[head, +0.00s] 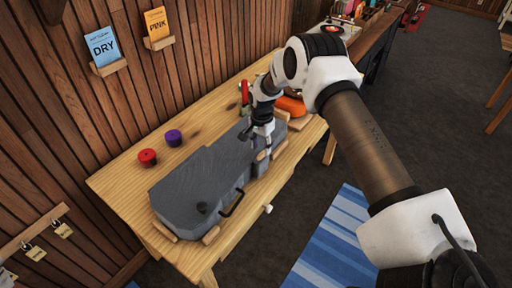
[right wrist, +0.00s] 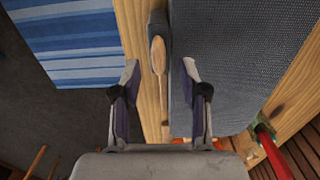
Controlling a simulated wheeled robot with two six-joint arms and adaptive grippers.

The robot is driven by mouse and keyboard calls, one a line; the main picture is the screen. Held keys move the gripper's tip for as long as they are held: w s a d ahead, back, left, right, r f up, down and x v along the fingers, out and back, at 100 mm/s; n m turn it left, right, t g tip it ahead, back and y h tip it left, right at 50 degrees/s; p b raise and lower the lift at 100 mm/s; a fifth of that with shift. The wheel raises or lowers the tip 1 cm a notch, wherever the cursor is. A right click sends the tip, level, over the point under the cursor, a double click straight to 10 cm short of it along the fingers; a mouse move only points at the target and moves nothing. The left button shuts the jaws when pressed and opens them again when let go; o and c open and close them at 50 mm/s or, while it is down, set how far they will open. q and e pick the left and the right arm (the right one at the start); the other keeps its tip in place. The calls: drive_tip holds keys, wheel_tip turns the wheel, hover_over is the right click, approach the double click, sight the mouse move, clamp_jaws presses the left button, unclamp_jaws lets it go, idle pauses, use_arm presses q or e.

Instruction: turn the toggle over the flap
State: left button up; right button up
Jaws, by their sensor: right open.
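A grey case (head: 205,180) lies on the wooden table, with a black handle (head: 232,203) on its front side. In the right wrist view, a slim wooden toggle (right wrist: 157,53) sits on a narrow grey flap (right wrist: 158,20) at the edge of the case (right wrist: 240,60). The toggle lies lengthwise along the flap. My right gripper (head: 263,138) points down at the narrow end of the case. In the right wrist view it is open (right wrist: 160,75), with the toggle seen between its fingertips; contact cannot be told. My left gripper is not in view.
Wooden blocks (head: 211,235) sit along the case's edge. A red spool (head: 147,157) and a purple spool (head: 173,137) stand behind it. An orange object (head: 291,105) and a red-handled tool (right wrist: 272,150) are near the gripper. A blue striped mat (head: 335,240) lies on the floor.

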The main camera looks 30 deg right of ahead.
sight(261, 155)
drive_tip(key=shift+f, duration=1.4)
drive_tip(key=shift+s, duration=0.1)
clamp_jaws()
